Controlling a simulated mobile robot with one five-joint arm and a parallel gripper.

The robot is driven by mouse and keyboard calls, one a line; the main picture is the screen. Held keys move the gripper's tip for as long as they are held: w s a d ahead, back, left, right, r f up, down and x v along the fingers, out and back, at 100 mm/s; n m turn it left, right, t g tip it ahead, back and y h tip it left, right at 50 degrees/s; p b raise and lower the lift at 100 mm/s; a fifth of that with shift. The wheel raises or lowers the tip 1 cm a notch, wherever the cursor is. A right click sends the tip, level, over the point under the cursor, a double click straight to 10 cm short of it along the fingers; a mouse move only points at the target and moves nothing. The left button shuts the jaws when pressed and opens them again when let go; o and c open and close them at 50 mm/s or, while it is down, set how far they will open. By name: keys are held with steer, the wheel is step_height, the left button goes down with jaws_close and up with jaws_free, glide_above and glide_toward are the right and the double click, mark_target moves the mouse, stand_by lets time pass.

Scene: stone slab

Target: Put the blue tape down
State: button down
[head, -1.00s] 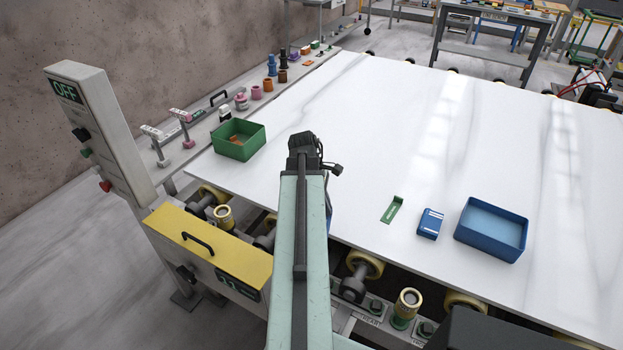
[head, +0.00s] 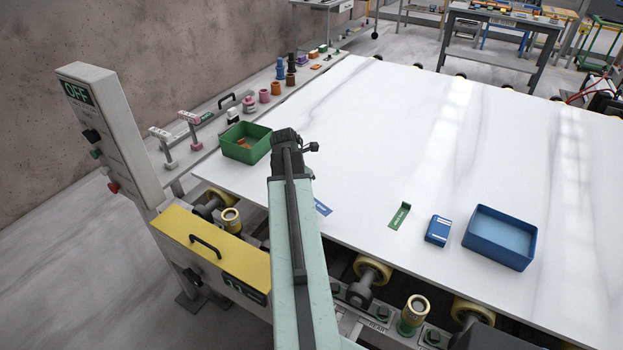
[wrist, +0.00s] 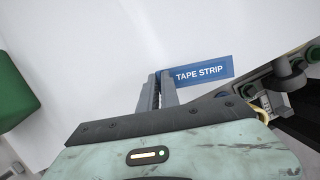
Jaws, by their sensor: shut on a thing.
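The blue tape strip (wrist: 205,73), lettered "TAPE STRIP", sticks out to the right of my gripper (wrist: 157,90) in the wrist view. My gripper is shut on its left end. In the head view, part of the blue tape (head: 322,207) shows just right of my arm, over the near left part of the white slab (head: 410,130). My arm hides the fingers there. I cannot tell whether the tape touches the slab or hangs just above it.
A green bin (head: 263,150) with an orange thing inside stands left of my arm. A green strip (head: 399,215), a small blue box (head: 437,231) and a blue tray (head: 498,257) lie to the right. Rollers line the near edge. The slab's middle is clear.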

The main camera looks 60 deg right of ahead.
steer(key=w+n, duration=0.1)
steer(key=w, duration=0.1)
steer(key=w+n+t, duration=0.1)
steer(key=w+n, duration=0.1)
steer(key=shift+w+d, duration=0.15)
steer(key=shift+w, duration=0.1)
steer(key=w+d, duration=0.2)
steer(key=d, duration=0.2)
steer(key=w+d+f+b, duration=0.1)
steer(key=w+d, duration=0.1)
steer(key=d, duration=0.3)
steer(key=w+d, duration=0.2)
steer(key=d, duration=0.3)
steer(key=shift+w+d+f, duration=0.1)
steer(key=shift+d+f, duration=0.05)
steer(key=shift+f, duration=0.05)
steer(key=b+x, duration=0.4)
steer(key=shift+a+f, duration=0.15)
steer(key=shift+a, duration=0.25)
steer(key=shift+r, duration=0.25)
steer(key=shift+f, duration=0.15)
steer(key=c, duration=1.6)
jaws_free()
